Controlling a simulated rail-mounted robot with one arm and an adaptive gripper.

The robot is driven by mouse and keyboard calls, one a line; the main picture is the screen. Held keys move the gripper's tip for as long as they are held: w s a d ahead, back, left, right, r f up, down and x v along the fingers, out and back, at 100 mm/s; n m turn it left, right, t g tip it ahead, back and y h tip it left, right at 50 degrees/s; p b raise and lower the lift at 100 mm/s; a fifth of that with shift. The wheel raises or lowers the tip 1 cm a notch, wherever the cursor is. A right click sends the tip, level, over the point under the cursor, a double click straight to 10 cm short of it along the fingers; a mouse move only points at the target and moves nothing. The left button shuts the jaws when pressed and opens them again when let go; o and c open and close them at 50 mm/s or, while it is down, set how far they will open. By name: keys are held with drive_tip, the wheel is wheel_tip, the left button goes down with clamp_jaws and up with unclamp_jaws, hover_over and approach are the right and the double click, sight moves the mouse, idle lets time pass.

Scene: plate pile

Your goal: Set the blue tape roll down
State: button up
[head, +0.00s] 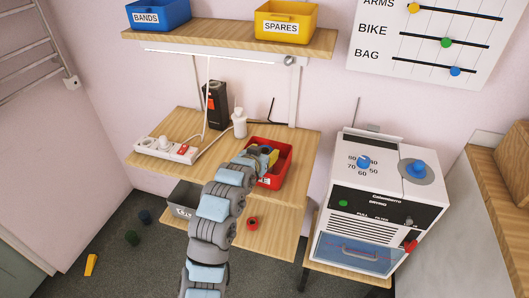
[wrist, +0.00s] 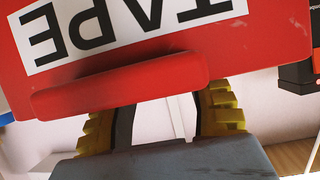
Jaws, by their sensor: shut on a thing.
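The red bin (head: 281,172) labelled TAPE stands on the wooden worktop. Its front wall (wrist: 270,50) and projecting lip fill the upper wrist view. My gripper (head: 268,155) is at the bin's opening, with its yellow fingers (wrist: 160,112) partly hidden behind the lip. It is shut on a dark, bluish thing (head: 265,149), which I take to be the blue tape roll.
A power strip (head: 165,149), white bottle (head: 239,123) and black device (head: 216,104) stand left and behind. A red roll (head: 253,223) lies on the lower shelf (head: 277,238). A white machine (head: 377,181) stands right. The upper shelf (head: 222,33) overhangs the worktop.

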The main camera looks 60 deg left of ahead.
drive_tip(key=shift+f, duration=0.3)
drive_tip(key=shift+f, duration=0.2)
drive_tip(key=shift+f, duration=0.2)
drive_tip(key=o, duration=1.1)
drive_tip(key=shift+r, duration=0.1)
drive_tip(key=shift+r, duration=0.25)
drive_tip(key=shift+s+r, duration=0.1)
drive_tip(key=shift+s, duration=0.05)
drive_tip(key=b+v, duration=0.1)
drive_tip(key=v, duration=1)
drive_tip(key=shift+s+d, duration=0.2)
drive_tip(key=shift+d, duration=0.15)
